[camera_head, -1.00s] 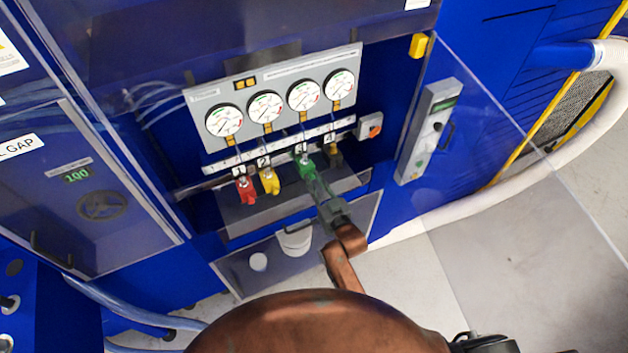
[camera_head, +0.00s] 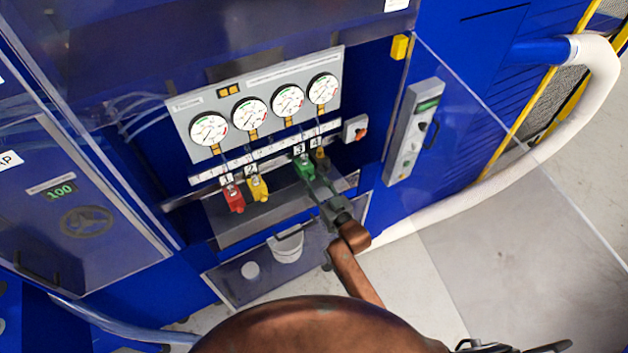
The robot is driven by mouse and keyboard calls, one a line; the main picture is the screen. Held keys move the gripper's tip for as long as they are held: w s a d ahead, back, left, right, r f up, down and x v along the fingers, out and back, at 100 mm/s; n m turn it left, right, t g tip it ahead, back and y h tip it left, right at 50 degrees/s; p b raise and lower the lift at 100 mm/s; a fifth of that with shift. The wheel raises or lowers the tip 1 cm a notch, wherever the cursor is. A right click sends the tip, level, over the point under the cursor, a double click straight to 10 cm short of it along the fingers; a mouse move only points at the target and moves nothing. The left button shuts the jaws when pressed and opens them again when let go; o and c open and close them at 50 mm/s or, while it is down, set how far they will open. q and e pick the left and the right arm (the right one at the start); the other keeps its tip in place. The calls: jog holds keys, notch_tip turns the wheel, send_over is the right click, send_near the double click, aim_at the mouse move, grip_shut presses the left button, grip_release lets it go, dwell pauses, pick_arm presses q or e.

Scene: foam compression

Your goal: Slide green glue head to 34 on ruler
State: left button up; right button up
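The green glue head (camera_head: 304,168), marked 3, hangs under the white ruler strip (camera_head: 270,153) below the gauge panel. It sits close to the left of glue head 4 (camera_head: 321,160), with a wider gap to the yellow head (camera_head: 258,188) on its left. My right gripper (camera_head: 313,181) reaches up from below, and its narrow fingers appear closed on the green head. The fingers partly hide the head's lower part. The ruler's numbers are too small to read. My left gripper is not in view.
The red head (camera_head: 234,200) hangs left of the yellow one. Four-dial gauge panel (camera_head: 268,75) stands above the ruler. A grey control box (camera_head: 414,130) is to the right. A grey shelf (camera_head: 245,222) and a white container (camera_head: 286,246) lie below.

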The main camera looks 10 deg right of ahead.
jog(key=shift+s+d+f, duration=0.1)
jog(key=shift+s, duration=0.15)
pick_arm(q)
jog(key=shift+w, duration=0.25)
pick_arm(e)
jog(key=v, duration=1.1)
jog(key=shift+s, duration=0.25)
